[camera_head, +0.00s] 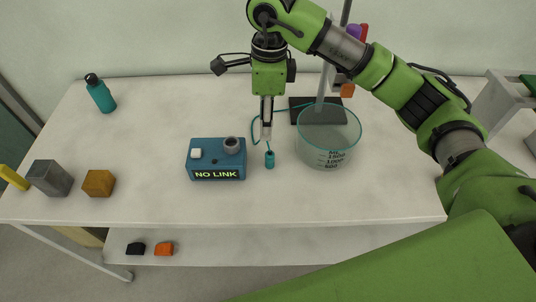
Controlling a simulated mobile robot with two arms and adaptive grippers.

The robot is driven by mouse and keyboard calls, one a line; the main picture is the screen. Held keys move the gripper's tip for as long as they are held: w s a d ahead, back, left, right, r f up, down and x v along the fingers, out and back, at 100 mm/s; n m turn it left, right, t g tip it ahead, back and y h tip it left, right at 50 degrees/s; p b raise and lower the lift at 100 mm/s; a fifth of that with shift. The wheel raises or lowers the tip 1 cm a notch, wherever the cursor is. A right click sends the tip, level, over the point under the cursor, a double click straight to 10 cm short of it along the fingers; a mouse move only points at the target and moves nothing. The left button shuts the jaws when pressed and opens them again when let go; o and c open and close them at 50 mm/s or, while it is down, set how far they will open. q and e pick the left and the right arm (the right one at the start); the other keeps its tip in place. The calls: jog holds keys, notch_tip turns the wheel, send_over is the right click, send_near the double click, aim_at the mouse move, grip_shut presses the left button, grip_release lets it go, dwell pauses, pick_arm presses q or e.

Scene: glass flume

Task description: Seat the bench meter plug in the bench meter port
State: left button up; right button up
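The bench meter (207,159) is a blue box on the table with a white button and a lit "NO LINK" display. Its port (231,145) is a grey round socket on top at the right; nothing shows in it. My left gripper is out of view.
A glass beaker (328,140) stands close right of the plug, before a stand with a dark base (301,105). A teal bottle (101,94), grey cube (50,178) and ochre cube (98,183) stand at left. The table is clear between them and the meter.

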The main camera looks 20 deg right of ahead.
aim_at(270, 153)
jog(key=shift+h, duration=0.3)
jog(key=f, duration=0.2)
jog(key=f+p, duration=0.1)
jog(key=f, duration=0.2)
jog(key=d+f+p, duration=0.1)
jog(key=f, duration=0.1)
jog(key=shift+d+f, duration=0.1)
jog(key=shift+f, duration=0.3)
jog(key=shift+f+p, duration=0.45)
jog(key=shift+f, duration=0.05)
jog(key=f+p, duration=0.1)
jog(key=f, duration=0.2)
jog(key=shift+s+f+p, duration=0.2)
jog(key=shift+f+p, duration=0.05)
jog(key=shift+p, duration=0.15)
jog(key=shift+f, duration=0.5)
grip_shut()
